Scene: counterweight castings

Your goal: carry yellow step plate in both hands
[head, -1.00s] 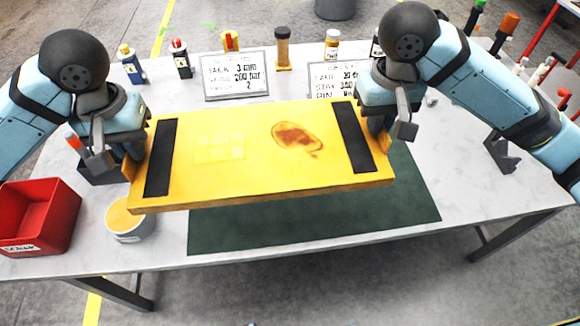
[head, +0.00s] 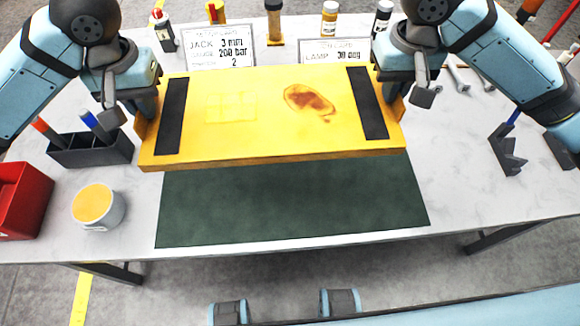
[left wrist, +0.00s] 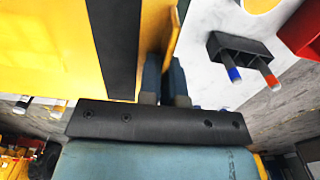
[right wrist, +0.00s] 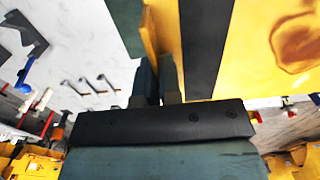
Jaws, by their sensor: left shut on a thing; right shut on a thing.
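The yellow step plate (head: 250,108) has two black strips, a pale square patch and a brown stain on top. It is held roughly level above the table and hides part of the green mat (head: 290,205). My left gripper (head: 146,112) is shut on its left edge, and my right gripper (head: 398,92) is shut on its right edge. The plate also shows in the left wrist view (left wrist: 45,50), with the left fingers (left wrist: 162,85) at its edge. In the right wrist view the plate (right wrist: 260,60) lies beside the right fingers (right wrist: 158,82).
A yellow-topped tub (head: 98,206), a dark pen holder (head: 92,150) and a red bin (head: 22,200) stand at the left. Two signs, one of them the jack sign (head: 220,52), and several bottles stand behind the plate. A dark bracket (head: 506,150) is at the right.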

